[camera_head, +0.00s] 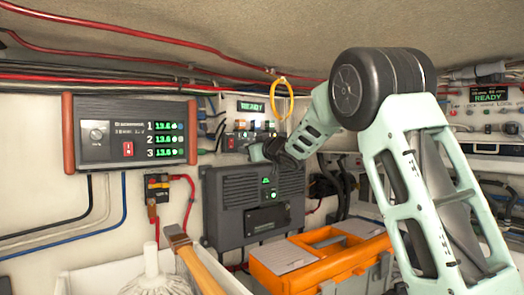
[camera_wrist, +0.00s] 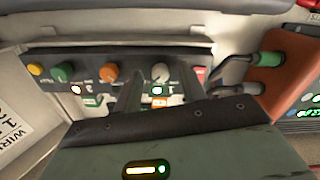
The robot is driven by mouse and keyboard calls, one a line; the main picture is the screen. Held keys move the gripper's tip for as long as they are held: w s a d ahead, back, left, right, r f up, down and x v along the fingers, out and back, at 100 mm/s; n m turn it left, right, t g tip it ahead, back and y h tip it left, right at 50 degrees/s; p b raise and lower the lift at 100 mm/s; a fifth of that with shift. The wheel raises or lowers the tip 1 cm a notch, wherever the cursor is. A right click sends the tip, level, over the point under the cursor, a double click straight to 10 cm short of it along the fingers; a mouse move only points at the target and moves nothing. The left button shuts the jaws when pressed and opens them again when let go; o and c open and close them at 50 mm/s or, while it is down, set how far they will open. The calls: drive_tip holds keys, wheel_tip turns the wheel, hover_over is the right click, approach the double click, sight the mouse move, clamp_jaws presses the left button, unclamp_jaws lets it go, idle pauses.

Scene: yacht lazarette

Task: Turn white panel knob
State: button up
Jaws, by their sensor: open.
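A white knob (camera_wrist: 160,72) sits on a dark control strip (camera_wrist: 60,58) in the wrist view, in a row with orange, green and yellow knobs. My gripper (camera_wrist: 159,82) is open, its two dark fingers reaching toward the strip on either side of the white knob. I cannot tell whether either finger touches it.
A dark vented unit (camera_head: 225,190) is just below my gripper. An orange toolbox (camera_head: 285,265), a wooden-handled tool (camera_head: 195,262) and a white mop head (camera_head: 152,275) are in front. A yellow ring (camera_head: 282,98) hangs above the gripper. Red cables run along the top.

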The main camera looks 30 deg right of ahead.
drive_tip(key=s+b, duration=0.5)
drive_tip(key=s, duration=1.2)
drive_tip(key=shift+d+b, duration=0.3)
drive_tip(key=shift+b, duration=0.05)
drive_tip(key=shift+s+f, duration=0.1)
drive_tip(key=shift+s, duration=0.05)
